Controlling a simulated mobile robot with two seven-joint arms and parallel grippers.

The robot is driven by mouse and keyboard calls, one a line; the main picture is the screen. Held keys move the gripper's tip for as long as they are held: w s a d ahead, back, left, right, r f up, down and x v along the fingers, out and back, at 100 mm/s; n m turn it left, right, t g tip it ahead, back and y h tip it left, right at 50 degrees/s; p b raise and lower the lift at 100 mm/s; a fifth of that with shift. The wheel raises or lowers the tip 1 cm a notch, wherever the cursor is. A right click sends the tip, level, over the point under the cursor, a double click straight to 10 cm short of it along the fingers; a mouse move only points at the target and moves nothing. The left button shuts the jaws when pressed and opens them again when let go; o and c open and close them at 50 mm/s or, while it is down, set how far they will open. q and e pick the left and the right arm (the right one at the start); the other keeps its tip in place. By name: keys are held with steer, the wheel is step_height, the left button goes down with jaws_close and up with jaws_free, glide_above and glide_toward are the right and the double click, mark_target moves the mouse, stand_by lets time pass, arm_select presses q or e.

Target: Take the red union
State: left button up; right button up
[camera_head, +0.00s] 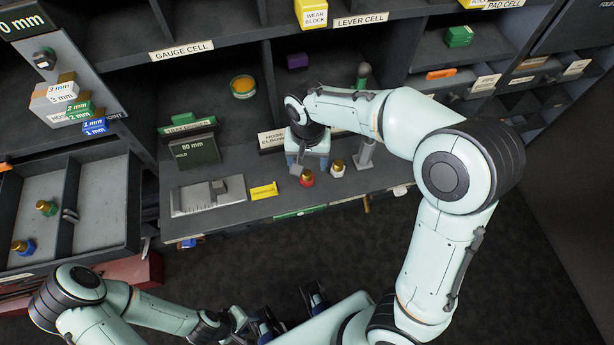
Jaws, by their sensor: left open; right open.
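The red union (307,178), a small red fitting with a brass-coloured top, stands on the grey shelf near its front edge. My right gripper (301,168) points down just behind and above it; the jaws are open and appear empty. Whether a finger touches the union cannot be told from this angle. A similar white union (338,169) stands close to its right. My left gripper (290,312) is open and empty, low in front of the shelf at the bottom of the view, far from the union.
A yellow block (264,191) and a grey metal plate (208,196) lie left of the union. A grey post (365,155) stands to the right. An open drawer (95,210) at left holds a green union (46,208) and a blue union (23,246). Shelf dividers rise behind.

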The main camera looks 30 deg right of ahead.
mark_target(307, 173)
steer(key=shift+w+f, duration=0.1)
steer(key=shift+f, duration=0.35)
steer(key=shift+s+a+f+b, duration=0.1)
steer(key=shift+s+f+b, duration=0.1)
steer(key=shift+f, duration=1.15)
steer(key=shift+s+a+f+b, duration=0.1)
steer(key=shift+s+f, duration=0.05)
steer(key=shift+f, duration=1.2)
steer(key=c, duration=1.2)
steer(key=shift+r, duration=0.15)
steer(key=shift+c, duration=0.2)
